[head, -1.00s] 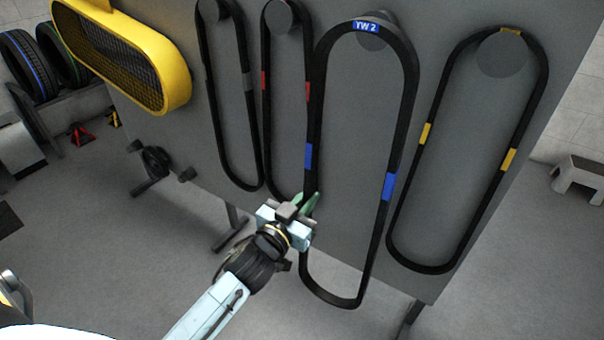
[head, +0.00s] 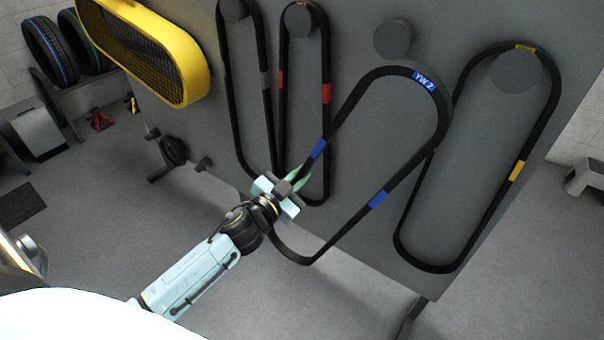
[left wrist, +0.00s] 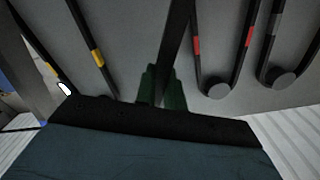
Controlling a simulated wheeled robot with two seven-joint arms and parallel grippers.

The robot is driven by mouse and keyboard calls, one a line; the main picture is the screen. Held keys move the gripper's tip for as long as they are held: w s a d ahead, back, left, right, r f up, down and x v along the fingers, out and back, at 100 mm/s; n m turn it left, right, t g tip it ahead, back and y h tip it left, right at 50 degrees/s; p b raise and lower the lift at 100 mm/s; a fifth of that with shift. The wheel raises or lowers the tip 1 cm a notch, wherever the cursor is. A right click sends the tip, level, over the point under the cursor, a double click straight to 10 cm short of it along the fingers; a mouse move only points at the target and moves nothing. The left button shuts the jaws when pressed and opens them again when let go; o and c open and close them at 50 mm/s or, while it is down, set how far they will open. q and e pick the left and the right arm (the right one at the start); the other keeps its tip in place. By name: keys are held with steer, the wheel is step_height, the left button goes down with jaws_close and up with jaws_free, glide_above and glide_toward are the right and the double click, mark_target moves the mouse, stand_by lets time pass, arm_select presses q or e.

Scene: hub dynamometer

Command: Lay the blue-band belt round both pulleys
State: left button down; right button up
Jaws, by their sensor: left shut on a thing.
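The blue-band belt (head: 441,118) is a long black loop with two blue bands and a blue "YW 2" label at its top. My left gripper (head: 298,178) is shut on its left side, below the left blue band. The loop hangs tilted to the right, its top clear of the round grey peg (head: 394,39) and overlapping the yellow-band belt in the picture. In the left wrist view, a dark strip of the belt (left wrist: 176,40) runs up from between the green fingers (left wrist: 162,85). My right gripper is not in view. I cannot make out the two pulleys for certain.
The yellow-band belt (head: 547,105), red-band belt (head: 326,120) and grey-band belt (head: 225,75) hang on the grey panel (head: 345,55). A yellow mesh-fronted guard (head: 200,70) is at upper left. Tyres (head: 50,50) and a step stool (head: 585,177) stand farther off. Floor is clear below.

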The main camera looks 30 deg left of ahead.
mark_target(312, 161)
arm_select(q)
steer(key=s+d+r+m+p, duration=0.1)
steer(key=r+m+p, duration=0.1)
steer(key=s+d+r+m+p, duration=0.1)
steer(key=r+m+p, duration=0.1)
steer(key=r+m, duration=0.1)
steer(key=s+d+r+m+p, duration=0.1)
steer(key=s+r+m+p, duration=0.1)
steer(key=m, duration=0.1)
steer(key=shift+s+d+r, duration=0.1)
steer(key=shift+d+r, duration=0.1)
steer(key=shift+d, duration=0.1)
steer(key=m, duration=0.1)
steer(key=d+r+m+p, duration=0.1)
steer(key=shift+s+m+p, duration=0.3)
